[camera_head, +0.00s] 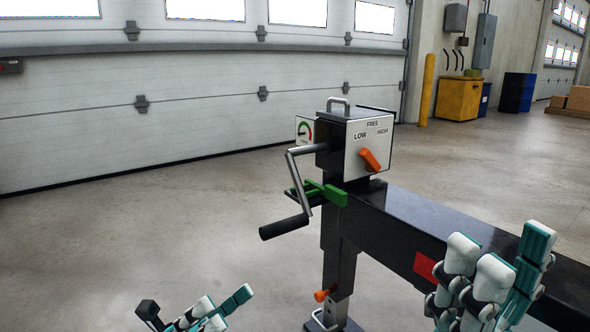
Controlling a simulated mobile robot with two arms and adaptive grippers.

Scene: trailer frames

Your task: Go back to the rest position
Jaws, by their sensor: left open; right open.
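My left gripper (200,312), teal and white, is at the bottom edge, left of the trailer jack's leg. Only its fingers show; they are apart and hold nothing. My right gripper (492,272) is at the lower right, in front of the black trailer beam (440,222) in the picture. Its fingers point up, spread and empty. Whether it touches the beam I cannot tell. The trailer frame carries a jack box (352,155) marked LOW, FREE and HIGH, with an orange knob (370,160) pointing to the lower right. The crank (298,180) hangs down with its black handle at lower left.
A green latch (325,192) sits below the jack box. The jack leg (338,265) has an orange pin and stands on the floor. The concrete floor (130,235) at left is clear. A yellow post (427,90) and yellow bin (458,98) stand far back.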

